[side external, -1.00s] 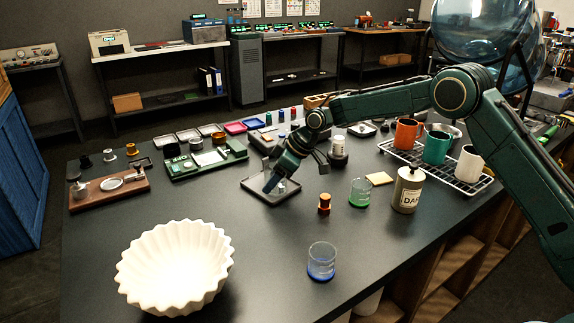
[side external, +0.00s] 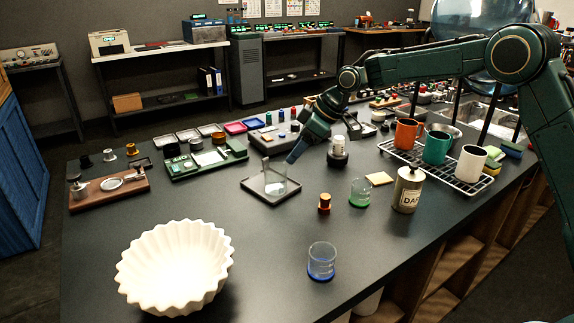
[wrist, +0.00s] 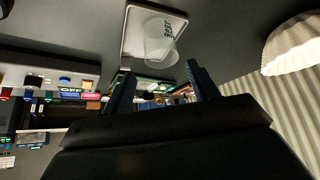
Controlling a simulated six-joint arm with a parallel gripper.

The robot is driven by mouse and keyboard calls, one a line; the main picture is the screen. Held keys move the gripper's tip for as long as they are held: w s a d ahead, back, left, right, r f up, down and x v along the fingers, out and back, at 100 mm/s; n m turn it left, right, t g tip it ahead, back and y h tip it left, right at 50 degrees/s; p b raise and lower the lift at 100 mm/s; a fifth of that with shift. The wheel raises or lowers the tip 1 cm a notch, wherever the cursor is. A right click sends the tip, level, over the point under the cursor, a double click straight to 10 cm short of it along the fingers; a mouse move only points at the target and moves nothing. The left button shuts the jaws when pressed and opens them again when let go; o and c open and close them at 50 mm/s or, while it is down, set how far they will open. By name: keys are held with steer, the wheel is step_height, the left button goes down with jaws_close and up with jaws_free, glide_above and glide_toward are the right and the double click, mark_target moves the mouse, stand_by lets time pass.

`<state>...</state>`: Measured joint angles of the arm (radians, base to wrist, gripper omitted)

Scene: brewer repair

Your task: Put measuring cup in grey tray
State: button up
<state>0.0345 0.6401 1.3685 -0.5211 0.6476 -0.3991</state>
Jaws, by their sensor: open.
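The clear measuring cup (side external: 275,180) stands upright inside the grey tray (side external: 257,190) on the dark bench. In the wrist view the cup (wrist: 160,40), with dark lettering on its side, sits within the rim of the tray (wrist: 133,30). My gripper (side external: 292,159) is just above and to the right of the cup in the side view. Its two fingers (wrist: 159,70) are spread apart with nothing held between them. The cup appears clear of the fingers.
A beaker with green contents (side external: 360,192) and one with blue (side external: 321,262) stand to the right and front. A white fluted bowl (side external: 175,265) is front left.

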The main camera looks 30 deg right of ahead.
stand_by(0.6)
steer(key=s+d+r+m+h, duration=0.1)
steer(key=s+d+r+m, duration=0.1)
steer(key=s+r, duration=0.6)
steer(key=s+d+r+m+h, duration=0.2)
steer(key=s+r, duration=0.2)
steer(key=s, duration=0.9)
steer(key=s+d+f+m, duration=0.2)
steer(key=s, duration=0.9)
steer(key=s+d+f+m+t+h, duration=0.1)
steer(key=s+d+f+m, duration=0.1)
steer(key=s, duration=0.9)
steer(key=shift+d+m+h, duration=0.3)
steer(key=shift+d+m, duration=0.15)
steer(key=shift+m, duration=0.05)
